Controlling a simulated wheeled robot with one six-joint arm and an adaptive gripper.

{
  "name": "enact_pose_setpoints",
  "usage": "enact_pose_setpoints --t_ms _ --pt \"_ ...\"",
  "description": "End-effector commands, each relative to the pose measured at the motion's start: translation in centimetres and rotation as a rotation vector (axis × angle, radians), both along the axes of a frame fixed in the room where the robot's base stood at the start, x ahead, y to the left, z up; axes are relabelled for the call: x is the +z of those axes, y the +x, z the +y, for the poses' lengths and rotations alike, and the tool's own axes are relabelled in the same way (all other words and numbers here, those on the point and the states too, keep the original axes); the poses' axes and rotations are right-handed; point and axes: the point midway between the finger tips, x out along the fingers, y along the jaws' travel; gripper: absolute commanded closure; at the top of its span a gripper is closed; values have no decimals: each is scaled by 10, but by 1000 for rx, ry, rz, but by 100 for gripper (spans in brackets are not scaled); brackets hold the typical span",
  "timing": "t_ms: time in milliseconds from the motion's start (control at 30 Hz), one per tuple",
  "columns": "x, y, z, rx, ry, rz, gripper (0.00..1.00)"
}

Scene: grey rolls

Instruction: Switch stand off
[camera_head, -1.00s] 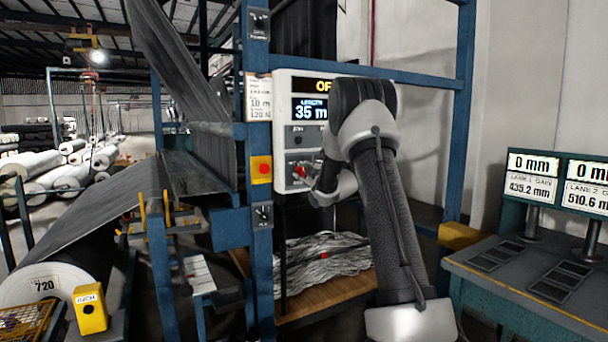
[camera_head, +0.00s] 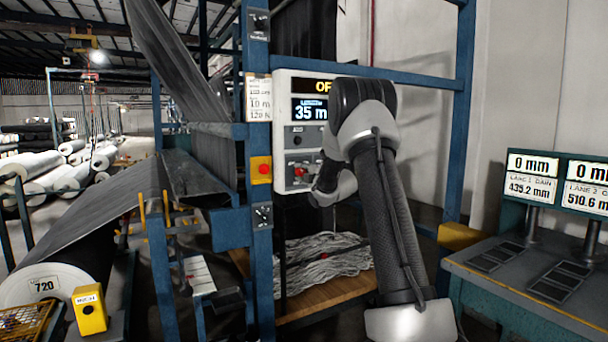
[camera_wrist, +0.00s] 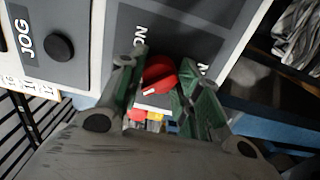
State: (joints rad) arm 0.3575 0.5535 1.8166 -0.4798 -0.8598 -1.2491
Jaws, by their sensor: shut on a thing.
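The stand's white control panel (camera_head: 284,148) is fixed to the blue frame, left of my arm. A red rotary knob (camera_head: 299,171) sits low on the panel. In the wrist view the red knob (camera_wrist: 158,76) has a white pointer mark, and "ON" lettering is partly visible around it. My gripper (camera_wrist: 163,68) is shut on this knob, one green finger on each side. In the head view my arm hides most of the gripper.
A black JOG button (camera_wrist: 59,47) is beside the knob. A yellow box with a red button (camera_head: 261,169) is on the blue post. Pale strands (camera_head: 325,258) lie on a wooden shelf below. A bench with displays (camera_head: 530,178) stands at right.

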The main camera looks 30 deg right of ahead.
Motion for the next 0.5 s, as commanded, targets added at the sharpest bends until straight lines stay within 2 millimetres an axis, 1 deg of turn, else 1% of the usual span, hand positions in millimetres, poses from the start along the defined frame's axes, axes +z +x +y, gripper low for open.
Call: enact_pose_setpoints --t_ms 433,467,500 --pt "-2 0 0 1 -9 4 90" --pt "-2 0 0 1 -9 4 63" --pt "-2 0 0 0 -9 4 56"
